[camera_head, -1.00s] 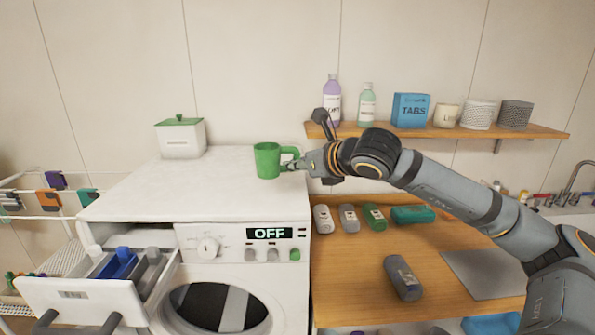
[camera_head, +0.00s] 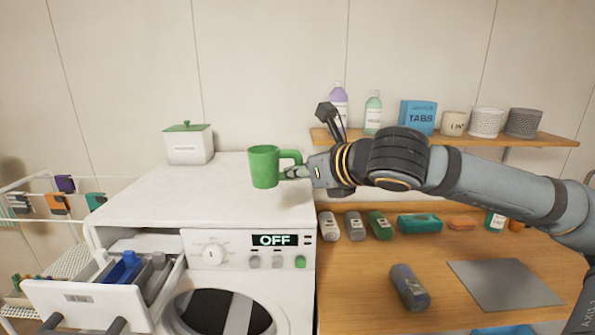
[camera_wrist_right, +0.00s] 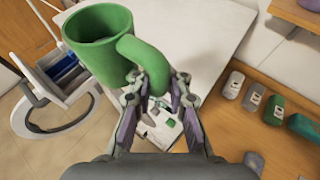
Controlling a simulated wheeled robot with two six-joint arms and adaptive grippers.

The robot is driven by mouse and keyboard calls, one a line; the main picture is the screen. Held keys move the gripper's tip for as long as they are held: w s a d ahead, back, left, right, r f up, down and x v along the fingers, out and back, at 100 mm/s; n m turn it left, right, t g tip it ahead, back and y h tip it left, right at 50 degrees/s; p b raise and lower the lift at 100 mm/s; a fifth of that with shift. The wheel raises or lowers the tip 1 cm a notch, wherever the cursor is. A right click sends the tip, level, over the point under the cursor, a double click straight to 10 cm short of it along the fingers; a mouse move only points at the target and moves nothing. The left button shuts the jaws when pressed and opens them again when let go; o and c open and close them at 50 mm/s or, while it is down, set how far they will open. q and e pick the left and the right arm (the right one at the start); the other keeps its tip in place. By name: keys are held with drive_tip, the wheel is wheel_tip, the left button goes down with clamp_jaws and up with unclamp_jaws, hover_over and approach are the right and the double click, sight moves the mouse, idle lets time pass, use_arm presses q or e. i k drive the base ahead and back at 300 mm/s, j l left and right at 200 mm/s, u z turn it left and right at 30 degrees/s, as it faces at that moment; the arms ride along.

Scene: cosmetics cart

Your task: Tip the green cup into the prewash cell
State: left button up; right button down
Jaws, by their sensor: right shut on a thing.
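The green cup (camera_head: 264,167) is upright in the head view, above the right part of the white washer top (camera_head: 190,190). My right gripper (camera_head: 290,173) is shut on the cup's handle, from the right. In the right wrist view the cup (camera_wrist_right: 98,42) is at upper left, its handle between the fingers of my right gripper (camera_wrist_right: 156,95). The detergent drawer (camera_head: 90,295) is pulled out at the washer's front left. It has a blue part (camera_head: 122,268) and a grey part (camera_head: 155,272) inside; I cannot tell which cell is prewash. My left gripper is not in view.
A white lidded box (camera_head: 188,148) stands at the back left of the washer top. A shelf (camera_head: 470,140) with bottles and a TABS box is at the right, above a wooden counter (camera_head: 365,270) with several items. A drying rack (camera_head: 30,218) stands left.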

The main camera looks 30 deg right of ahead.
sight(151, 278)
drive_tip(key=k+j+u, duration=0.45)
drive_tip(key=j, duration=0.15)
drive_tip(key=j+u, duration=0.2)
drive_tip(key=k+j+u, duration=0.2)
drive_tip(key=j, duration=0.25)
drive_tip(key=j+u, duration=0.25)
drive_tip(key=j, duration=0.15)
